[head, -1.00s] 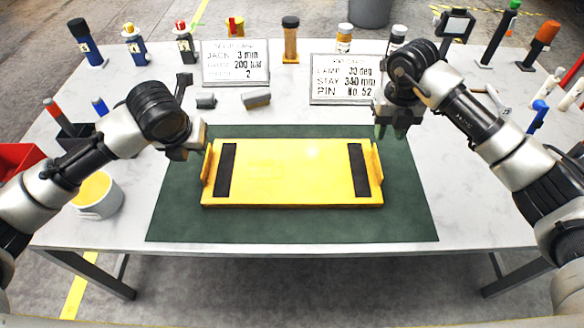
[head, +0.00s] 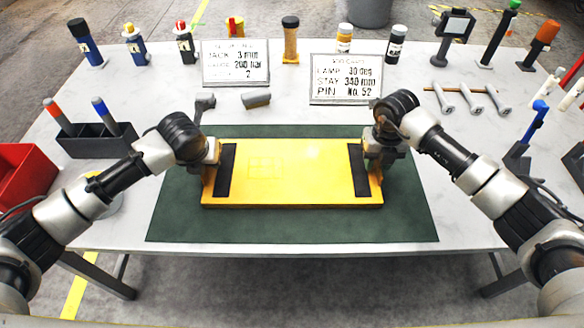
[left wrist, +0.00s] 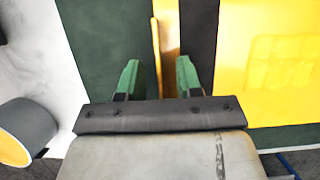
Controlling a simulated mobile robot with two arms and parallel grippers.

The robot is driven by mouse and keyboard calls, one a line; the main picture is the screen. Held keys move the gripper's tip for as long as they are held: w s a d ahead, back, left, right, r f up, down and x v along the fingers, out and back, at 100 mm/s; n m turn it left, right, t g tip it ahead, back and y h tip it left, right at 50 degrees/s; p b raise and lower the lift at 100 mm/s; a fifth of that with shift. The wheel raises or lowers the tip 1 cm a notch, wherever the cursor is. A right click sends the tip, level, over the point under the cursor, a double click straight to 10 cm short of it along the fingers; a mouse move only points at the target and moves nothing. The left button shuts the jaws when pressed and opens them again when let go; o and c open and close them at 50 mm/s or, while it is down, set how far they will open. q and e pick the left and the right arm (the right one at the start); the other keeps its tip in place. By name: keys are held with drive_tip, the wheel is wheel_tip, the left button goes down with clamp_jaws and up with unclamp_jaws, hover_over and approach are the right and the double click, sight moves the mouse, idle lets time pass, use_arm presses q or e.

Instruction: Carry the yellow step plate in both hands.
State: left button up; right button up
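The yellow step plate (head: 290,172) lies flat on a dark green mat (head: 290,228), with a black strip near each end and an upright yellow wall at each end. My left gripper (head: 210,160) is at the plate's left end. In the left wrist view its green fingers (left wrist: 157,78) stand apart, one on each side of the plate's yellow end wall (left wrist: 166,45), with a gap visible on the left. My right gripper (head: 374,165) is at the right end wall and hides part of it. Its fingertips are too hidden to show whether they are closed.
Two sign cards (head: 346,80) stand behind the mat, with small grey pieces (head: 256,98) near the left one. Bottles and tools line the back edge. A red bin (head: 22,172) and a dark holder (head: 98,140) are at left.

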drive_tip(key=shift+f, duration=0.1)
use_arm(q)
clamp_jaws()
use_arm(e)
clamp_jaws()
use_arm(q)
drive_tip(key=shift+w, duration=0.1)
idle(1.1)
